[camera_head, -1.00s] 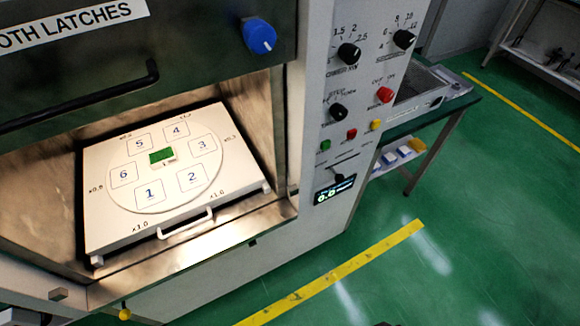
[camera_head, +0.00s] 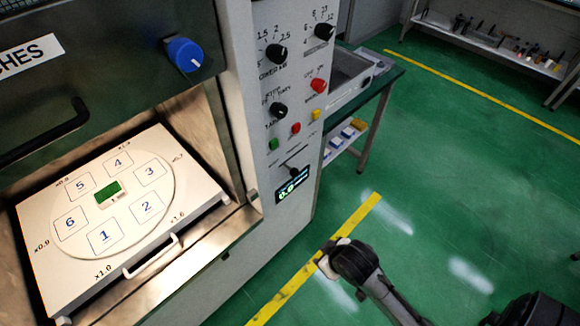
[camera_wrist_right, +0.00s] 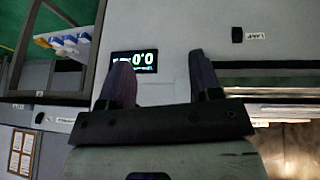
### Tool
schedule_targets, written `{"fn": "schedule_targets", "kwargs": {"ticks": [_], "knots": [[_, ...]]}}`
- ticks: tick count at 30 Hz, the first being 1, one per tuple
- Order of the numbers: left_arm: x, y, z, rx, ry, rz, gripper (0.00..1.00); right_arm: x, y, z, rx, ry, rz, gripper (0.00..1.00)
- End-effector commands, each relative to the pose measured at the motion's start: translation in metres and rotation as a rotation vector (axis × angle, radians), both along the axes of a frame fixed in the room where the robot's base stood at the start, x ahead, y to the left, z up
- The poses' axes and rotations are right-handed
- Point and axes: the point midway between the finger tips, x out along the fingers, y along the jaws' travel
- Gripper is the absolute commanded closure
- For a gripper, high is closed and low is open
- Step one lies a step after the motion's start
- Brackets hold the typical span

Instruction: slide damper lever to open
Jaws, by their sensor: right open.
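The control panel (camera_head: 283,110) is on the grey front of the machine. A small black lever-like knob (camera_head: 295,172) sits on a thin slot just above the lit display (camera_head: 292,185); its label is too small to read, so I cannot tell if it is the damper lever. My right gripper (camera_wrist_right: 160,82) is open and empty, its two fingers apart, facing the grey front. The display (camera_wrist_right: 134,61) shows beyond its fingers in the right wrist view. In the head view my right arm enters at lower right, its end below and right of the panel. My left gripper is not in view.
The open cavity holds a white tray (camera_head: 35,215) with numbered squares, a green block (camera_head: 108,192) and a front handle (camera_head: 152,257). A blue knob (camera_head: 184,54) is above it. A green-topped bench (camera_head: 385,80) stands right of the machine. The green floor is open.

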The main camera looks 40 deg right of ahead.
Motion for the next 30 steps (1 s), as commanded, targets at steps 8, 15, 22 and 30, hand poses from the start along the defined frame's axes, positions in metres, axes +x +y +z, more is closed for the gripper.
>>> {"fn": "schedule_targets", "kwargs": {"ticks": [8, 15, 22, 30], "knots": [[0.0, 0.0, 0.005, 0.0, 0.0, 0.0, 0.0, 0.069, -0.047, -0.026, 0.015, -0.192, -0.08, 0.42], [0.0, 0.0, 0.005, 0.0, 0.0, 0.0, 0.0, 0.111, -0.082, -0.047, 0.081, -0.501, -0.16, 0.42], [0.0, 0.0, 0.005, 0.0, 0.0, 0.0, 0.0, 0.135, -0.089, -0.027, 0.173, -0.85, -0.188, 0.42], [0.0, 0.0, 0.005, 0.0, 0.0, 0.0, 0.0, 0.142, -0.087, 0.015, 0.246, -1.11, -0.18, 0.42]]}}
